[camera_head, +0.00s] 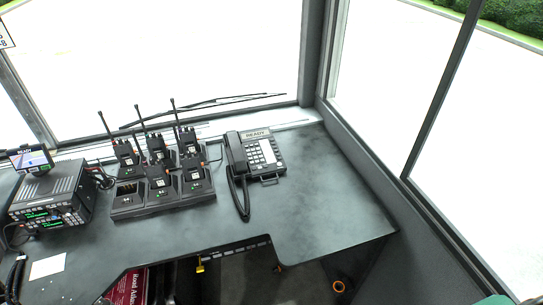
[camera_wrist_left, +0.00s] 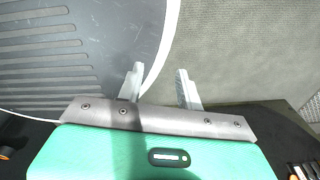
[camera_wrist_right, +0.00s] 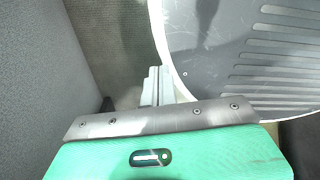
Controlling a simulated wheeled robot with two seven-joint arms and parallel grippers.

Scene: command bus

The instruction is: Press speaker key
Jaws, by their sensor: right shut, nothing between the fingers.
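A black desk phone (camera_head: 264,154) with a display reading READY sits on the dark counter near the window corner in the head view. Its handset (camera_head: 237,155) lies on its left side, with a coiled cord (camera_head: 240,195) looping toward the front. The keypad faces up; single key labels are too small to read. My left gripper (camera_wrist_left: 160,84) shows in the left wrist view with its fingers apart, empty, above the floor. My right gripper (camera_wrist_right: 157,86) shows in the right wrist view with its fingers together, empty, above the floor. Neither gripper's fingers show in the head view.
Several handheld radios stand in a charger (camera_head: 165,201) left of the phone. A radio unit (camera_head: 50,198) with a small screen (camera_head: 31,158) stands at far left. The counter (camera_head: 330,205) right of the phone is clear. A window frame (camera_head: 365,155) bounds the right.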

